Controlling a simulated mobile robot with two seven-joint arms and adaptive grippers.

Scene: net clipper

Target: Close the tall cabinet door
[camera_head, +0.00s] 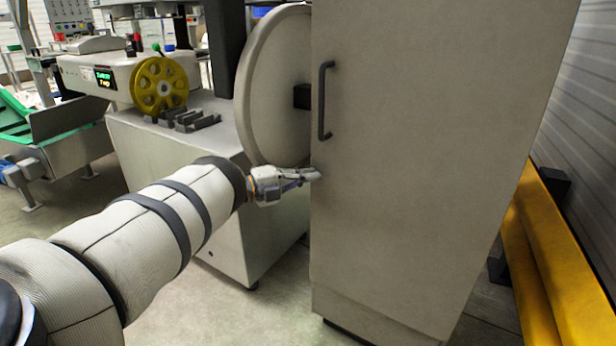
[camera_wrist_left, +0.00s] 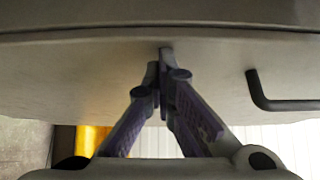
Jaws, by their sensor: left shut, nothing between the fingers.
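The tall cabinet (camera_head: 385,290) is light grey and stands upright at the centre right of the head view. Its door (camera_head: 420,130) has a dark vertical handle (camera_head: 325,100) near the left edge. The door looks flush or nearly so; I cannot tell whether a small gap is left. My left gripper (camera_head: 318,175) is shut and empty, its fingertips at the door's left edge, below the handle. In the left wrist view the shut fingers (camera_wrist_left: 166,55) point at the grey door surface (camera_wrist_left: 80,80), with the handle (camera_wrist_left: 262,95) to the right. Contact is unclear.
A grey machine with a yellow handwheel (camera_head: 159,85) and a large round cover (camera_head: 275,90) stands left of the cabinet. A yellow barrier (camera_head: 550,250) runs along the right wall. Bare floor lies in front of the machine.

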